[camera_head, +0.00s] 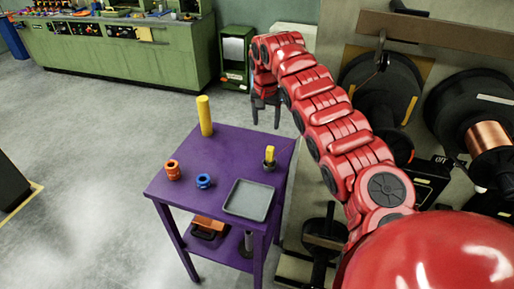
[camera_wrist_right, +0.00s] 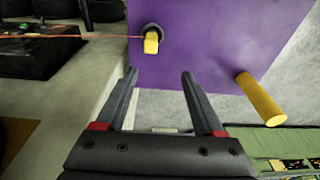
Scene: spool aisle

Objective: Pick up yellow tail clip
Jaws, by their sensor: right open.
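The yellow tail clip (camera_head: 269,153) sits upright in a small dark holder (camera_head: 268,166) at the right side of the purple table. In the right wrist view the clip (camera_wrist_right: 151,42) shows from above, with the dark round holder around its base. My right gripper (camera_head: 266,118) hangs from the red arm behind the table, above and beyond the clip. Its two dark fingers (camera_wrist_right: 158,76) are open and empty, and the clip appears past the fingertips, apart from them. My left gripper does not show.
The purple table (camera_head: 225,150) also holds a tall yellow cylinder (camera_head: 205,116), an orange spool (camera_head: 173,170), a blue spool (camera_head: 204,181) and a grey tray (camera_head: 249,200). A thin red wire (camera_wrist_right: 60,37) runs to the clip. Large cable reels (camera_head: 382,90) stand at right.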

